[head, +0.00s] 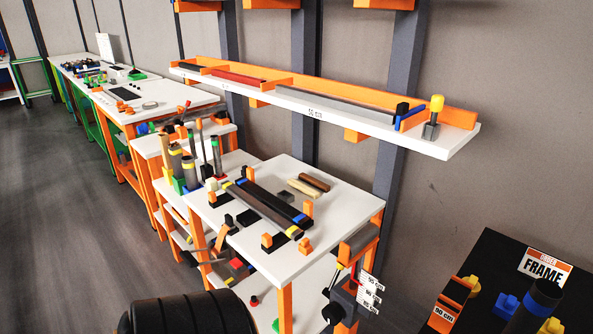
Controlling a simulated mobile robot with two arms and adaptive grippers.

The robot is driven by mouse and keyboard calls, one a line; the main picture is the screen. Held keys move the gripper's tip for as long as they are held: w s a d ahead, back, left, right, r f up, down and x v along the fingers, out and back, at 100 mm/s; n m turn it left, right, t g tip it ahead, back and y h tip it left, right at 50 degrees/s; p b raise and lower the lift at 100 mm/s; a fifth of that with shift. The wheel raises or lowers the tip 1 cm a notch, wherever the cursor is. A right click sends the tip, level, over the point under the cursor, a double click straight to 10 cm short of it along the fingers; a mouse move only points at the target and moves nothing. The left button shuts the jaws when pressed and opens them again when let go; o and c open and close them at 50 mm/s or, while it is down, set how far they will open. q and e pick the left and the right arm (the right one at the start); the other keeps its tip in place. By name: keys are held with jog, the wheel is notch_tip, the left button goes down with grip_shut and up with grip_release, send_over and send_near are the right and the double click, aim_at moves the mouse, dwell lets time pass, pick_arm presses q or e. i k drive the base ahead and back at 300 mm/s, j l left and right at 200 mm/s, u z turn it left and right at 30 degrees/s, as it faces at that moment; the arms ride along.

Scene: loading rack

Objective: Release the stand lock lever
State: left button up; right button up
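No part is labelled as the stand lock lever, so I cannot tell for sure which it is. An upright yellow-topped handle (437,104) stands on a small dark grey block at the right end of the white wall shelf (452,141). A dark grey fixture (345,303) with a round black knob (332,313) and several white measure tags (370,289) sits at the near right end of the white table (350,207). Thin red and white rods show beside it. Neither of my grippers is in view.
Two dark tubes (262,211) lie in orange holders on the table. A black board marked FRAME (545,266) stands at the lower right. A black ribbed cylinder (190,314) fills the bottom left. Open floor (60,230) lies at the left.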

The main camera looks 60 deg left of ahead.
aim_at(325, 292)
jog(key=u, duration=1.65)
jog(key=i+j, duration=0.2)
jog(key=i, duration=0.15)
jog(key=j+u, duration=0.05)
